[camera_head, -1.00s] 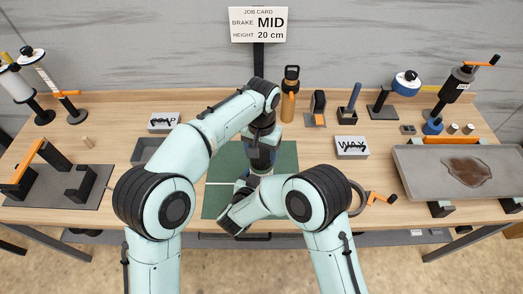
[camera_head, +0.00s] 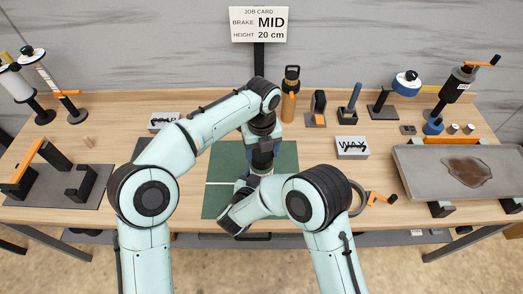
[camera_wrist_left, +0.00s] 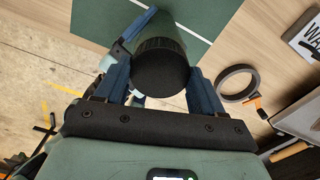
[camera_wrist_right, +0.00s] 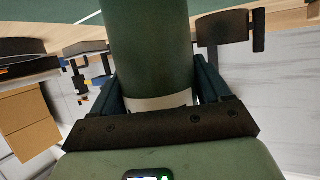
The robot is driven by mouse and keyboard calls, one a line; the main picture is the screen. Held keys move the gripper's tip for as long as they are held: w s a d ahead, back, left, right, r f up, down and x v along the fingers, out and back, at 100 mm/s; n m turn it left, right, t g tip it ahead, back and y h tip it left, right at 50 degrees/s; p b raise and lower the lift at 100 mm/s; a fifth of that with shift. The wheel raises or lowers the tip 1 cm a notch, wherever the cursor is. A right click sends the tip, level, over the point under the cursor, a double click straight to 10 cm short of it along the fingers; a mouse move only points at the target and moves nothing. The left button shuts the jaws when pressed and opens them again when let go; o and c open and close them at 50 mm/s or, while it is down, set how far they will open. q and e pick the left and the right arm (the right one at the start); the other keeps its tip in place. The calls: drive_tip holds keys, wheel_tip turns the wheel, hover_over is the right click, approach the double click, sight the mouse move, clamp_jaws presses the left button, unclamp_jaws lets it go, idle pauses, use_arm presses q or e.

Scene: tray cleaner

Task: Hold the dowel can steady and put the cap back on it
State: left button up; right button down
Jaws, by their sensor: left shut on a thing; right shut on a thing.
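In the left wrist view, my left gripper (camera_wrist_left: 160,85) is shut on the black ribbed cap (camera_wrist_left: 162,68). The dark green dowel can (camera_wrist_left: 165,28) shows just beyond the cap, in line with it. I cannot tell whether the cap is seated or a small gap is left. In the right wrist view, my right gripper (camera_wrist_right: 160,90) is shut around the green can (camera_wrist_right: 150,45), near a pale band (camera_wrist_right: 160,102). In the head view, my left gripper (camera_head: 263,163) points down above the green mat (camera_head: 285,155); my arms mostly hide the can and cap.
A bottle (camera_head: 289,100) and a WAX box (camera_head: 351,147) stand behind and right of the mat. A tape ring (camera_head: 358,198) lies right of my right arm. A stained grey tray (camera_head: 420,165) is at the far right, a black stand (camera_head: 80,182) at the far left.

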use_arm(q)
drive_tip(key=m, duration=0.4)
drive_tip(key=shift+m, duration=0.4)
drive_tip(key=m, duration=0.5)
drive_tip(key=shift+d+f, duration=0.1)
drive_tip(key=o, duration=1.1)
drive_tip(key=shift+r, duration=6)
